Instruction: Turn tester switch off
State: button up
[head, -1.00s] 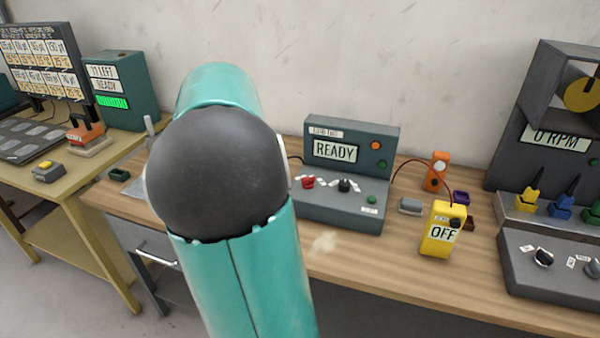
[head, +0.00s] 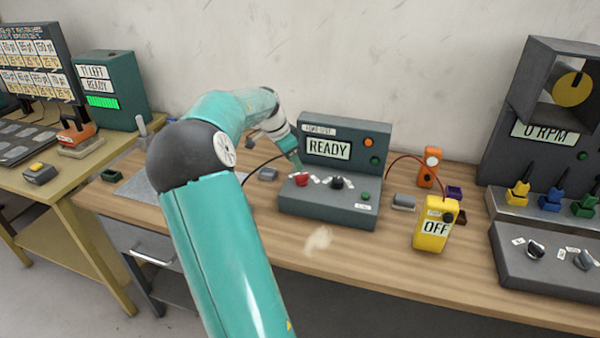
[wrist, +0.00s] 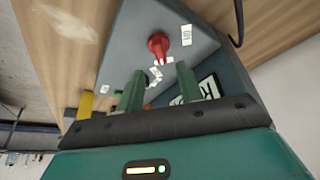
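The grey tester (head: 330,205) stands on the wooden bench, with a display reading READY. A red knob (head: 302,180) sits at the left of its sloped panel, and a black knob (head: 337,182) sits to its right. In the wrist view the red knob (wrist: 158,44) shows a pale mark at one end, with small white labels around it too small to read surely. My gripper (wrist: 159,74) has its two green fingers apart with nothing between them. The red knob is just beyond the fingertips, apart from them. In the head view my gripper (head: 296,162) is above the red knob, partly hidden.
A yellow meter (head: 434,228) reading OFF, an orange device (head: 429,166) and a small grey block (head: 404,202) stand right of the tester. A large machine reading 0 RPM (head: 545,130) is at far right.

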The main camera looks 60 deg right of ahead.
aim_at(302, 174)
jog(key=x, duration=0.6)
jog(key=shift+f, duration=0.1)
grip_shut()
